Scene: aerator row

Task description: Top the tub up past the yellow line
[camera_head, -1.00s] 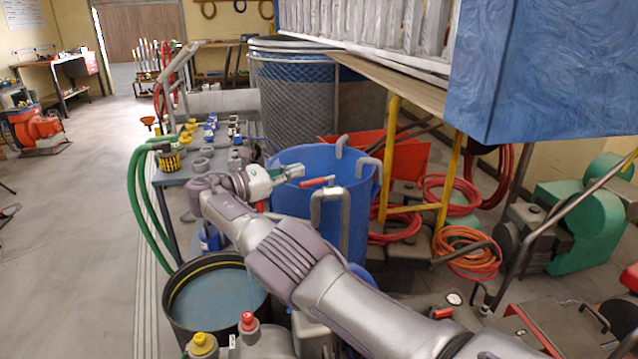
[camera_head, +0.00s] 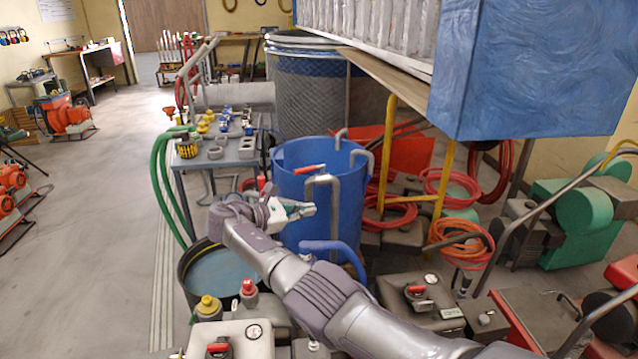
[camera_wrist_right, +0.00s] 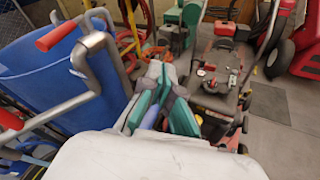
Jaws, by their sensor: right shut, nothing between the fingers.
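The dark round tub (camera_head: 185,287) stands on the floor at lower left in the head view, with bluish water (camera_head: 222,272) in it. My right forearm and the canisters in front hide part of its rim, and I cannot make out the water's level against the yellow line. The gripper (camera_wrist_right: 160,98) also shows in the right wrist view, with teal finger pads, beside the barrel (camera_wrist_right: 45,80). My left gripper is out of view.
A bench (camera_head: 232,155) with small fittings stands behind the tub, with green hoses (camera_head: 165,185) hanging at its left. Canisters (camera_head: 235,340) crowd the front. A blue hose (camera_head: 335,247) curves beside my forearm.

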